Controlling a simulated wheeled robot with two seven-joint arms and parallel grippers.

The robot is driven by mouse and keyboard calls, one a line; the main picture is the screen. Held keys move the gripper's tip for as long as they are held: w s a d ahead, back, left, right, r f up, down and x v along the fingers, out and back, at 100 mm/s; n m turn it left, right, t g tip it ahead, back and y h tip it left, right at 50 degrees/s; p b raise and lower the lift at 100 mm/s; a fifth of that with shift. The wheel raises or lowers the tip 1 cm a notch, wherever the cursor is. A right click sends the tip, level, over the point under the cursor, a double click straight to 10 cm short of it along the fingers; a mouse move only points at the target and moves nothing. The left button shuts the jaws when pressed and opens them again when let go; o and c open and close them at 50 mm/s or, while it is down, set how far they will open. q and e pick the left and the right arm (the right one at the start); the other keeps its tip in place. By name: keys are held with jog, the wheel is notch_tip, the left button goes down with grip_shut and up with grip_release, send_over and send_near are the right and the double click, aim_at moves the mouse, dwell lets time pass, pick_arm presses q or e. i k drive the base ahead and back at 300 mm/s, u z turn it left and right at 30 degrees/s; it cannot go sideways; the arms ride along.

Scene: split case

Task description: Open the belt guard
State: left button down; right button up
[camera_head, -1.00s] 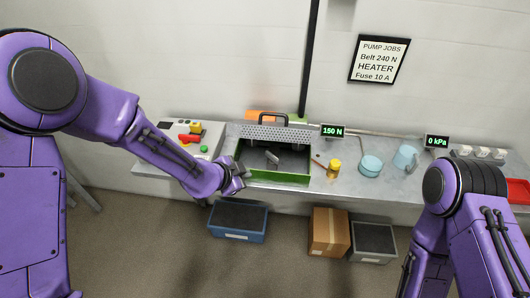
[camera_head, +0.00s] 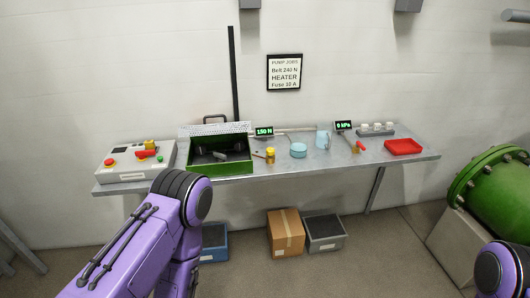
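The green case (camera_head: 222,168) stands on the bench with its top open, showing a dark inside with grey parts. The belt guard (camera_head: 214,129), a light perforated panel with a dark handle, is at the case's back edge and looks swung back. My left arm shows at the lower left, with its elbow in front of the bench. Its gripper is out of sight. Only a small part of my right arm shows at the lower right corner, and its gripper is out of view.
A grey control box (camera_head: 134,163) with a red lever is left of the case. The 150 N display (camera_head: 264,132), a yellow-topped jar (camera_head: 270,156), a blue dish (camera_head: 298,150) and a red tray (camera_head: 403,146) are to its right. A cardboard box (camera_head: 285,232) is under the bench.

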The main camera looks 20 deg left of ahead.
aim_at(226, 126)
jog(key=z, duration=0.5)
jog(key=i, duration=0.35)
jog(key=u, duration=0.6)
jog(key=i, duration=0.75)
jog(key=u, duration=0.9)
